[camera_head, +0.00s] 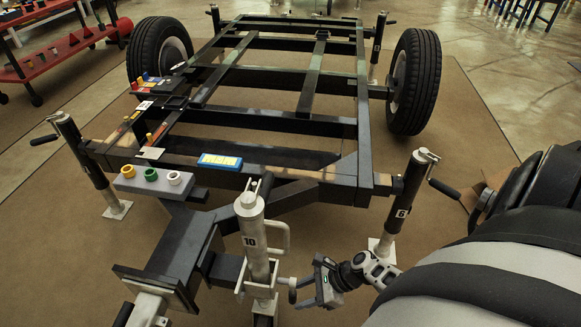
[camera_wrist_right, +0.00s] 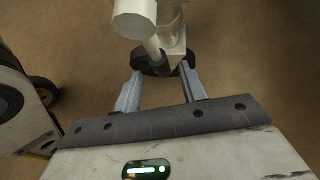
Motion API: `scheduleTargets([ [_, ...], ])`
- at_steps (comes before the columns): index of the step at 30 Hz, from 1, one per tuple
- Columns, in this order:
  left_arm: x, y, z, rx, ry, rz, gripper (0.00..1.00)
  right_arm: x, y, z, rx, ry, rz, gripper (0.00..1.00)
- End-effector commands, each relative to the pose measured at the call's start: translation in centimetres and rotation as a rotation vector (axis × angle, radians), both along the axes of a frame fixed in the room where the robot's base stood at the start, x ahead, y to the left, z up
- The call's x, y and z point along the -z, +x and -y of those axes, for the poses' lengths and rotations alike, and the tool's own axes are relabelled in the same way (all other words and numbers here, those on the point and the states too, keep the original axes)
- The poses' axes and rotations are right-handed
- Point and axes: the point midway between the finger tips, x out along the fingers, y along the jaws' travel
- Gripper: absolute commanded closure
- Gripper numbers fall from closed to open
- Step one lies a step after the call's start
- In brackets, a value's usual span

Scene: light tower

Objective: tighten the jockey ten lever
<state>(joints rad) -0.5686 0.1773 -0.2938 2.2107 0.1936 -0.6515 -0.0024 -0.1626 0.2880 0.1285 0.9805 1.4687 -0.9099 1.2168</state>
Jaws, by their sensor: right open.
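The jockey marked 10 (camera_head: 251,228) is a pale upright post with a loop handle on its right side, standing at the front of the trailer frame in the head view. A short grey lever (camera_head: 293,284) sticks out low on its right side. My right gripper (camera_head: 306,289) is open, its fingertips close to the lever. In the right wrist view its two fingers (camera_wrist_right: 161,78) point toward pale jockey parts (camera_wrist_right: 135,22). A dark piece lies between or just beyond the fingertips; I cannot tell whether they touch it. My left gripper is not in view.
The black trailer frame (camera_head: 290,124) fills the middle, with wheels at both sides. A yellow-and-blue box (camera_head: 220,161) and coloured rings (camera_head: 151,174) sit on the frame. Brown floor is open at left.

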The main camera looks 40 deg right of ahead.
Motion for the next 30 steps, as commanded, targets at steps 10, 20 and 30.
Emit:
scheduleTargets([
  [10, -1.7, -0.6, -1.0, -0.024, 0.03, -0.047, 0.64, -5.6, -3.6, 4.4, -0.001, 0.0, -0.002, 0.59],
  [20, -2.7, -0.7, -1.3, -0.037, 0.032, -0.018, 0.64, -6.8, -4.6, 5.6, -0.001, 0.003, -0.001, 0.59],
  [30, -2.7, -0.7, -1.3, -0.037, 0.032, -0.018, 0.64, -6.7, -4.5, 5.6, -0.001, 0.003, -0.001, 0.59],
])
